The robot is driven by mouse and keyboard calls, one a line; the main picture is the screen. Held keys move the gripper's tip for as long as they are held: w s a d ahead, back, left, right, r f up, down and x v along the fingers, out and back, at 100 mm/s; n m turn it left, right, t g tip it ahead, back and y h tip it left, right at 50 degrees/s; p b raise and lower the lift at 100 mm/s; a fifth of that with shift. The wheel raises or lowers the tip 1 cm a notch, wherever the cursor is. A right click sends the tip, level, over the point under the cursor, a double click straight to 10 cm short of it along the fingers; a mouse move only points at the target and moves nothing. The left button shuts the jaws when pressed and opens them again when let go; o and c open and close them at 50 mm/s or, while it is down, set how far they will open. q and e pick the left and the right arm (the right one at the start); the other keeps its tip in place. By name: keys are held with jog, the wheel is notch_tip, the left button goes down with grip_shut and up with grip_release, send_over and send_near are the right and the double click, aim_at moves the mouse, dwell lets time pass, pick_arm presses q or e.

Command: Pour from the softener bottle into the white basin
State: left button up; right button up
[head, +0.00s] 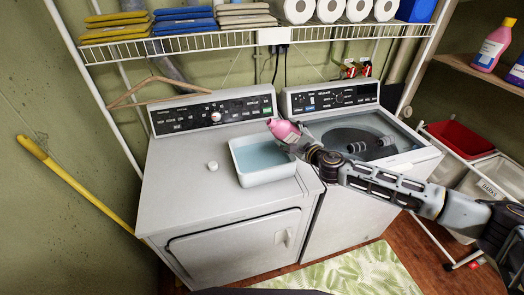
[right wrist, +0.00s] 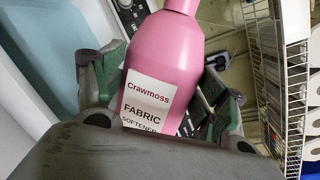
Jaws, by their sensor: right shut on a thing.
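The pink softener bottle (head: 283,130) is in my right gripper (head: 294,140), off the surface and tilted with its top end to the left. It is beside and above the back right corner of the white basin (head: 284,178). The basin sits on the left machine's top, and its inside looks pale blue. In the right wrist view the bottle (right wrist: 168,50) stands between the two fingers, its "Crawmoss fabric softener" label facing the camera. The basin (right wrist: 22,95) shows at that view's left. No stream of liquid is visible. My left gripper is not in view.
A small white round thing (head: 212,166) lies left of the basin on the left machine (head: 180,190). The right machine (head: 392,155) has a see-through lid. A wire shelf (head: 235,40) with cloths and rolls hangs above. A wooden hanger (head: 150,88) hangs behind.

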jog(key=shift+d+f, duration=0.1)
dwell(0.5)
jog(key=shift+w+d+f+n, duration=0.1)
jog(key=shift+f+n, duration=0.15)
jog(key=shift+n, duration=0.25)
jog(key=shift+f, duration=0.1)
jog(key=shift+d+f+n+h, duration=0.1)
jog(key=shift+f+n+h, duration=0.2)
jog(key=shift+f+n, duration=0.1)
jog(key=shift+g, duration=0.3)
jog(key=shift+d+f+n+h, duration=0.1)
jog(key=shift+f+n+h, duration=0.2)
jog(key=shift+f+n, duration=0.15)
dwell(0.4)
